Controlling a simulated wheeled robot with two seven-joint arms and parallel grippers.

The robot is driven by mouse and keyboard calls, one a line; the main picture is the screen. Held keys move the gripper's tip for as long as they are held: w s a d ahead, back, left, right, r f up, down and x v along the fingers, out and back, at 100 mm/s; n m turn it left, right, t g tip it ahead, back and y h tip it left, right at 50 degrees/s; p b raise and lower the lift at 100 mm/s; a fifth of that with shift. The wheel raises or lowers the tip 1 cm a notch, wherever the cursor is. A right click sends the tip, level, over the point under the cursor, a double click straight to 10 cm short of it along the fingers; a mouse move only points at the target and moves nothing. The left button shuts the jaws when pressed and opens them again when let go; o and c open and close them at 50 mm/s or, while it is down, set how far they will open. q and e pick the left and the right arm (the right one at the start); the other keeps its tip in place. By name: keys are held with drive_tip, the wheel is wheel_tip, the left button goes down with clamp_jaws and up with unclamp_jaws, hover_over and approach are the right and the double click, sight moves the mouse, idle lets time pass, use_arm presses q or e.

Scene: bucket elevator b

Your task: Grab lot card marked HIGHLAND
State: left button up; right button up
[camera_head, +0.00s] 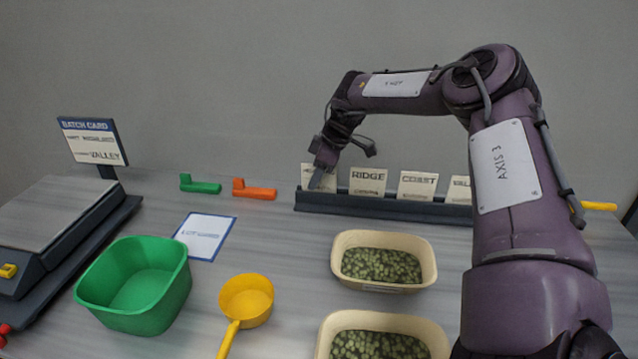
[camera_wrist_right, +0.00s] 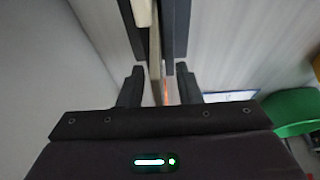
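A rack (camera_head: 400,207) at the back of the table holds a row of upright cards. The leftmost card (camera_head: 306,177) is partly covered by my right gripper, and its word cannot be read. To its right stand cards reading RIDGE (camera_head: 368,181) and COAST (camera_head: 417,185), then one partly hidden by my arm (camera_head: 459,190). My right gripper (camera_head: 322,178) is down at the leftmost card. In the right wrist view my right gripper (camera_wrist_right: 159,88) has its fingers apart, one on each side of the thin card edge (camera_wrist_right: 155,65), with gaps showing. My left gripper is not in view.
A sign headed BATCH CARD (camera_head: 92,142) reads VALLEY. A scale (camera_head: 55,225), green bin (camera_head: 135,287), yellow scoop (camera_head: 246,300) and two tubs of green pellets (camera_head: 425,262) stand in front. Green (camera_head: 200,186) and orange (camera_head: 254,192) pieces lie left of the rack.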

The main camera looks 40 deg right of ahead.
clamp_jaws()
drive_tip(key=shift+r, duration=0.1)
